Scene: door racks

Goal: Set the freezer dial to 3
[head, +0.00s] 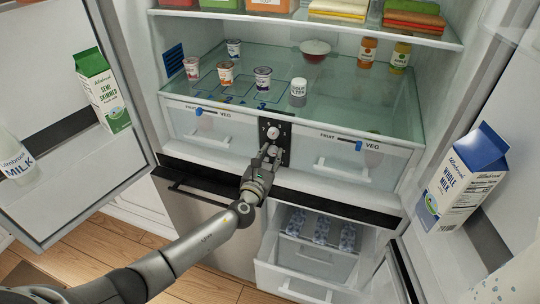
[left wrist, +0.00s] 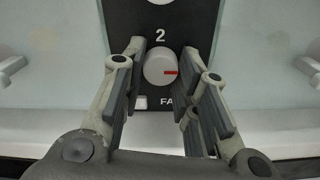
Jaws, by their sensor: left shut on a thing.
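In the left wrist view, a round white dial (left wrist: 159,69) with a red mark sits on a black panel (left wrist: 188,22). The number 2 is printed just above the dial, and the red mark points right. My left gripper (left wrist: 160,77) has its fingers on either side of the dial and is shut on it. In the head view, my left gripper (head: 268,152) reaches the lower part of the black panel (head: 285,150) between two drawers, hiding what it holds. Another white knob (head: 273,132) shows above the fingertips. My right gripper is not in view.
Clear drawers with blue sliders flank the panel, the left drawer (head: 215,135) and the right drawer (head: 345,172). The glass shelf (head: 340,105) above holds several cups and jars. An open freezer drawer (head: 300,285) sits below right. Open doors with cartons stand at both sides.

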